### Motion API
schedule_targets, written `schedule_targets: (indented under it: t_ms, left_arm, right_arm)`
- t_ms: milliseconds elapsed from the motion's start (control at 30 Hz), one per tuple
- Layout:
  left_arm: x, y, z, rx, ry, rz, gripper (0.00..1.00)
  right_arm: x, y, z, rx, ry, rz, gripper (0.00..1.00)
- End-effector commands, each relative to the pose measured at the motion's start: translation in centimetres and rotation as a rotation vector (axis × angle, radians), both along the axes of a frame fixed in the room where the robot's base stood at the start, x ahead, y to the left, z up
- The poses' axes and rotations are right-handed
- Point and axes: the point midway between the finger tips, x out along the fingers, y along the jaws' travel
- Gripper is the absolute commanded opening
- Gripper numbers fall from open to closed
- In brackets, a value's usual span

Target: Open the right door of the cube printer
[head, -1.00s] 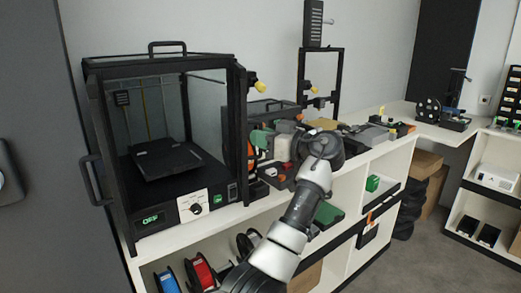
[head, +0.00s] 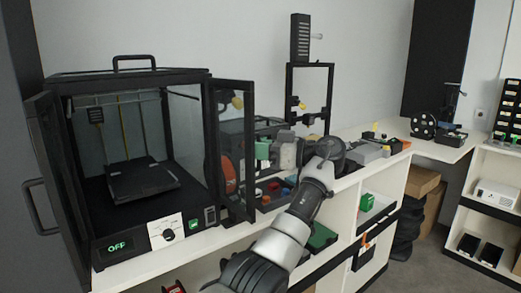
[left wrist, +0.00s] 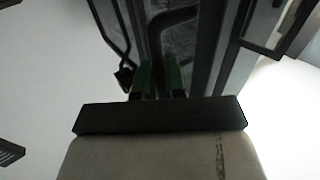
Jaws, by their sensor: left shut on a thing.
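The cube printer (head: 140,75) stands at left on the counter, a black-framed box with glass panels and a lit OFF display. Its right door (head: 235,150) stands swung outward to the right, its glass facing me at an angle. My left gripper (head: 263,150) is on the outer side of this door, pointing left at it. In the left wrist view my green fingertips (left wrist: 158,80) are closed on the dark curved door handle (left wrist: 168,22). In the head view the door frame hides the handle. My right gripper is not in view.
The printer's left door (head: 58,180) also stands open, its handle (head: 38,207) sticking out left. Parts bins and tools crowd the counter right of the printer. A tall black frame (head: 310,95) stands behind. Floor is free at lower right.

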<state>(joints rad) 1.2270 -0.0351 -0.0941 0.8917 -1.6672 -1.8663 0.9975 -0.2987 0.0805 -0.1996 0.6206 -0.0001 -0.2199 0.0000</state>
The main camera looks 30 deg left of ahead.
Motion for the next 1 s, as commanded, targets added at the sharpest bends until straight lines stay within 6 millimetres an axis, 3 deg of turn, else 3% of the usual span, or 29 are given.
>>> schedule_targets:
  t_ms: [333,367,500,833,1000]
  left_arm:
    - [0.0,0.1,0.0,-0.001,0.001,0.005,0.00]
    - [0.0,0.1,0.0,-0.001,0.001,0.005,0.13]
    - [0.0,0.1,0.0,-0.001,0.000,0.004,0.34]
    - [0.1,-0.2,0.0,-0.001,0.000,0.002,0.35]
    - [0.6,-2.1,-0.1,0.000,0.000,0.000,0.35]
  right_arm:
    - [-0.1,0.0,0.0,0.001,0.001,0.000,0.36]
    - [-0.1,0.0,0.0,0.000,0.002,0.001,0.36]
    - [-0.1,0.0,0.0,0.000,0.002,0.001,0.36]
    - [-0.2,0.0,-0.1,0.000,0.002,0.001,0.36]
    - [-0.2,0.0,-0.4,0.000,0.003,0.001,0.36]
